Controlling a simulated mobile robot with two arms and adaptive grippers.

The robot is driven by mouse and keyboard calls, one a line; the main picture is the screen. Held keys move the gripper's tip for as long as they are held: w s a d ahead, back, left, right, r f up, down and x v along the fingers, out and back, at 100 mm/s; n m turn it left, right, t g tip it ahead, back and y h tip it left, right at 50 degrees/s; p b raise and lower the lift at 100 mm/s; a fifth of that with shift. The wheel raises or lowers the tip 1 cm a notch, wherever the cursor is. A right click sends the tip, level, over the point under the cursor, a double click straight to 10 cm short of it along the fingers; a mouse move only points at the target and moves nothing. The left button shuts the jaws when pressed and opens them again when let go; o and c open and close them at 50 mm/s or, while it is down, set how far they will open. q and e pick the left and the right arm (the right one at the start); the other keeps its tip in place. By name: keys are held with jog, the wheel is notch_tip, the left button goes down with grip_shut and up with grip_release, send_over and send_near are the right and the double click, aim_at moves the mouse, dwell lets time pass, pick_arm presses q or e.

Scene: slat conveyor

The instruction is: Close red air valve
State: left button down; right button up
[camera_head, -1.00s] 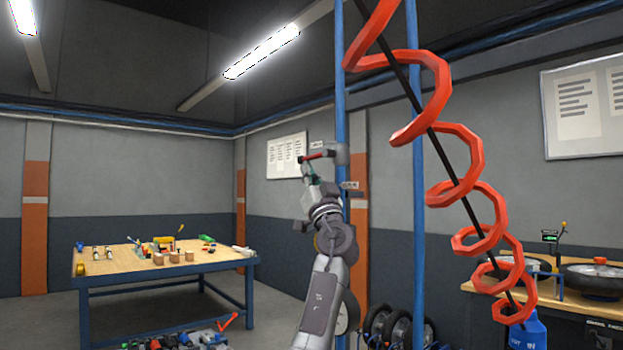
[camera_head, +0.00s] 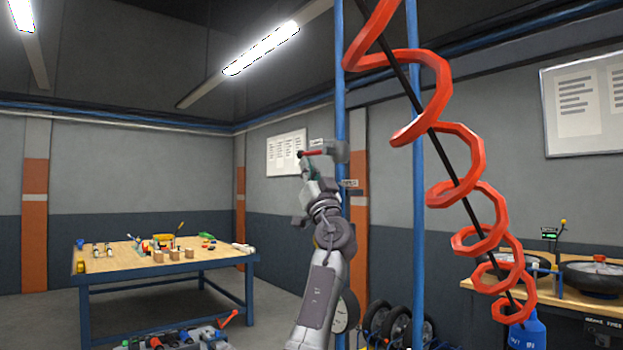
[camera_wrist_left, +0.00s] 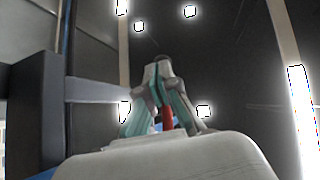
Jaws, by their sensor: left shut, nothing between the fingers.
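The red valve handle (camera_head: 311,153) shows at the upper end of my left arm, beside a grey valve body (camera_head: 338,151) on the blue post. My left gripper (camera_head: 305,162) is at the handle's left end, and its fingers are small and partly hidden there. In the left wrist view the gripper's fingertips (camera_wrist_left: 163,66) are together with nothing between them. A red bar, the handle (camera_wrist_left: 167,116), shows through the gap between the finger linkages, behind or among them. Whether the fingers touch it I cannot tell. My right gripper is out of view.
Two blue posts (camera_head: 416,200) and a red coiled hose (camera_head: 470,190) stand right of my arm. A workbench (camera_head: 130,263) with small parts is at the back left. Wheels (camera_head: 400,325) stand on the floor. A second bench (camera_head: 590,300) is at the right.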

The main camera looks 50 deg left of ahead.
pick_arm(q)
jog(key=v, duration=1.2)
